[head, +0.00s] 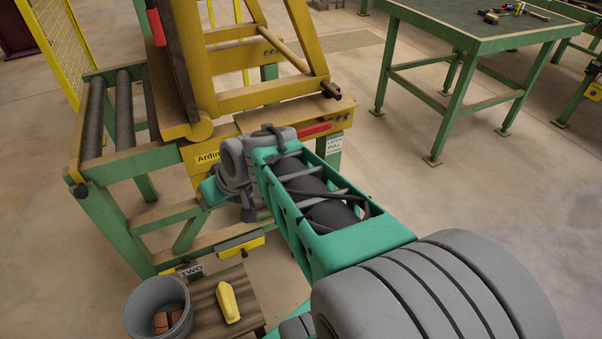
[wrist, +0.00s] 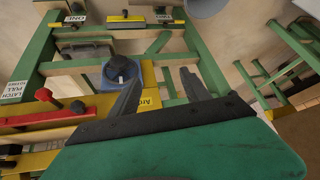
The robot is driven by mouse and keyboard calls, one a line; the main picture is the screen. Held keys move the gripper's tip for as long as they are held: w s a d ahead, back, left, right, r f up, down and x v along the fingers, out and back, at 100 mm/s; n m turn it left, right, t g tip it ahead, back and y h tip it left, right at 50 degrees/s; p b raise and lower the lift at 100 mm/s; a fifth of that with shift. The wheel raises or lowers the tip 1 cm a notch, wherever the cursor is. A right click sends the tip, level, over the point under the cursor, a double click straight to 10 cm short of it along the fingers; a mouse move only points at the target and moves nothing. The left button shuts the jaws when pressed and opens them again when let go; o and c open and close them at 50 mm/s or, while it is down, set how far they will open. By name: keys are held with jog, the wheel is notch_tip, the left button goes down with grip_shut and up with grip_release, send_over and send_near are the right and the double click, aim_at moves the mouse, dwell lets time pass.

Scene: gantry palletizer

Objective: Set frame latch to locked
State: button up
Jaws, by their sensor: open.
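The frame latch is by a white label reading "LATCH PULL" (wrist: 15,88), seen at the left of the wrist view. Beside it a red knob (wrist: 43,94) on a dark stem stands by the yellow beam. The label (head: 334,147) also shows in the head view, below a red strip (head: 314,131). My gripper (wrist: 162,76) is open and empty in the wrist view, its two dark fingers apart. The red knob lies left of the fingers and is not touched. In the head view my arm hides the gripper's fingers and the knob. The latch's setting cannot be told.
The yellow tilting frame (head: 262,98) stands on the green roller stand (head: 119,195). A grey bucket (head: 160,305) is at lower left. A green table (head: 470,30) stands at the back right.

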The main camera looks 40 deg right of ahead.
jog(key=w+d+f+m+t+b, duration=0.1)
jog(key=w+d+f+t+b, duration=0.25)
jog(key=d+f+b, duration=0.3)
jog(key=w+d+f+m+t+b, duration=0.1)
jog(key=w+d+f+t+b, duration=0.1)
jog(key=w+d+f+b, duration=0.35)
jog(key=s+d+f+m+t+h+b, duration=0.1)
jog(key=s+d+m+t+h+b, duration=0.3)
jog(key=d, duration=0.6)
jog(key=s+d+f+t+h+b, duration=0.1)
jog(key=s+d+h+b, duration=0.1)
jog(key=d+b, duration=0.65)
jog(key=x, duration=0.3)
jog(key=d+p+x, duration=0.1)
jog(key=x, duration=0.3)
jog(key=shift+d+r, duration=0.1)
jog(key=shift+r, duration=0.1)
jog(key=shift+w+d, duration=0.15)
jog(key=shift+w, duration=0.25)
grip_shut()
